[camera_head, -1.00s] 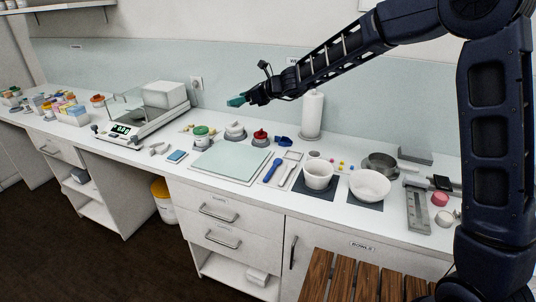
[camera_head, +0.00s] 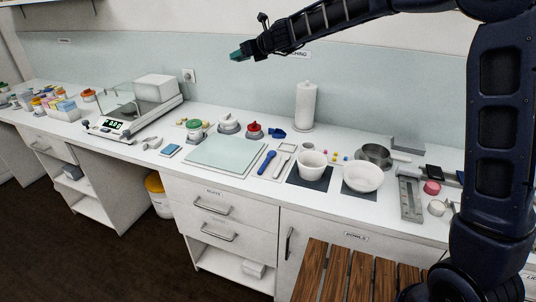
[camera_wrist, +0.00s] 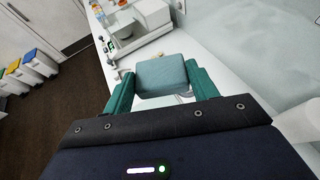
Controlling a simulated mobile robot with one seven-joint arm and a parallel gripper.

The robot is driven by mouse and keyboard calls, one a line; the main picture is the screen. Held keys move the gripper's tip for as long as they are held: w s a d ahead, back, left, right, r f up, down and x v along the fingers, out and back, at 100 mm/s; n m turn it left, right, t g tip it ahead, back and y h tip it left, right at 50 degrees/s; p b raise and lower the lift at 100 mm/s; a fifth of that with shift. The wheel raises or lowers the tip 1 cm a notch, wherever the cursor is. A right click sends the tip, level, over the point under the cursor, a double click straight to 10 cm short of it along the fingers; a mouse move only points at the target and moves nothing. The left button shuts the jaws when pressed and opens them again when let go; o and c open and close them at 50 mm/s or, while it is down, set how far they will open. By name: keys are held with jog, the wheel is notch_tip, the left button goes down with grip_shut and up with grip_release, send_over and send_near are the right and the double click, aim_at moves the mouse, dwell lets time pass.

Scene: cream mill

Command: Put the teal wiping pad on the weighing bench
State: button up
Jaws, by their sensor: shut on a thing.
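My gripper (camera_head: 238,55) is shut on the teal wiping pad (camera_wrist: 162,76), which sits between the two green fingers in the wrist view. In the head view the gripper hangs in the air, high above the back of the white bench, against the wall. The pad is mostly hidden by the fingers there. The weighing bench (camera_head: 240,190) is a long white counter. A wall sign above it (camera_head: 297,55) is partly covered by my arm and its readable end is "HING".
A balance (camera_head: 120,125) with a glass shield stands left. A pale green mat (camera_head: 225,150), lidded jars, a blue spatula (camera_head: 266,162), two white bowls (camera_head: 363,177) on dark mats and a paper roll (camera_head: 306,105) occupy the middle and right. Bare strips lie along the front.

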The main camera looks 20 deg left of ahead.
jog(key=w+d+m+t+h, duration=0.5)
jog(key=w+m+t, duration=0.1)
jog(key=w, duration=0.3)
jog(key=m+t+h, duration=0.2)
jog(key=m+h, duration=0.5)
jog(key=h, duration=0.1)
send_over(289, 144)
jog(key=w, duration=0.1)
jog(key=shift+y, duration=0.3)
notch_tip(289, 144, down, 40)
jog(key=shift+r, duration=0.25)
jog(key=shift+f, duration=0.1)
jog(key=o, duration=0.6)
jog(key=shift+o, duration=0.7)
